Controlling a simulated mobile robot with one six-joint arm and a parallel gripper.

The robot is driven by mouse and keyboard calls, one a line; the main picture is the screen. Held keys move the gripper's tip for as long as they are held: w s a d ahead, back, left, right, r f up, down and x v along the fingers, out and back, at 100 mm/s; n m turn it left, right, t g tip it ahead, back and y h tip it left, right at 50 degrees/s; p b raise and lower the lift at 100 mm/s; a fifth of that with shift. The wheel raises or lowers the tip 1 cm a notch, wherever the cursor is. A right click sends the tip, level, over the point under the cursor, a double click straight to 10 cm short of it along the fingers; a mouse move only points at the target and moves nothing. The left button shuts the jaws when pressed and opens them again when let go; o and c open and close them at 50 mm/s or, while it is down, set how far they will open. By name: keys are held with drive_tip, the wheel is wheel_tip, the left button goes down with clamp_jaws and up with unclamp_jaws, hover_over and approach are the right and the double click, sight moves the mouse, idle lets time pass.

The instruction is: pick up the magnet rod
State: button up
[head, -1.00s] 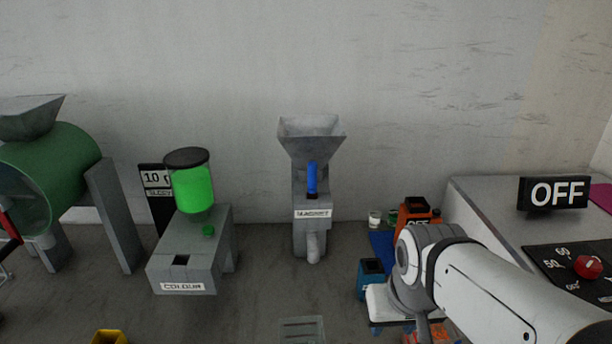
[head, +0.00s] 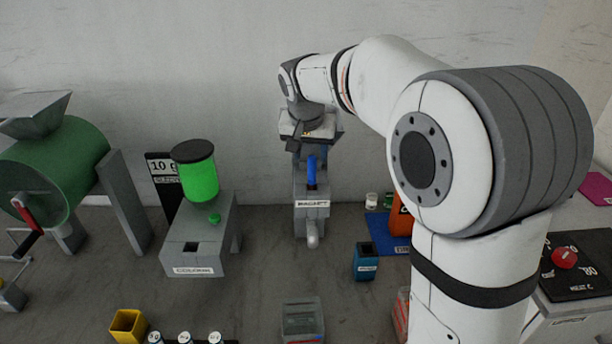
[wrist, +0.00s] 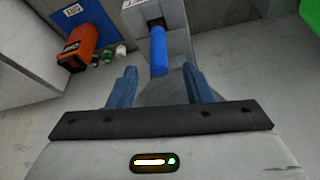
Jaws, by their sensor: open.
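The magnet rod (head: 311,171) is a blue cylinder standing upright in the grey magnet station (head: 312,217), above its MAGNET label. In the wrist view the rod (wrist: 158,50) shows just beyond the fingertips, roughly midway between them. My gripper (wrist: 160,82) is open, with one blue finger on each side and nothing between them.
A grey colour station (head: 195,245) with a green container (head: 198,180) stands to the left. A blue bin (head: 364,262) and an orange item (head: 399,222) on a blue mat are at the right. A yellow bin (head: 128,326) and a clear box (head: 302,318) are in front.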

sight(312, 169)
drive_tip(key=p+x, duration=0.2)
drive_tip(key=x, duration=0.5)
drive_tip(key=shift+f, duration=0.2)
drive_tip(key=shift+c, duration=0.2)
clamp_jaws()
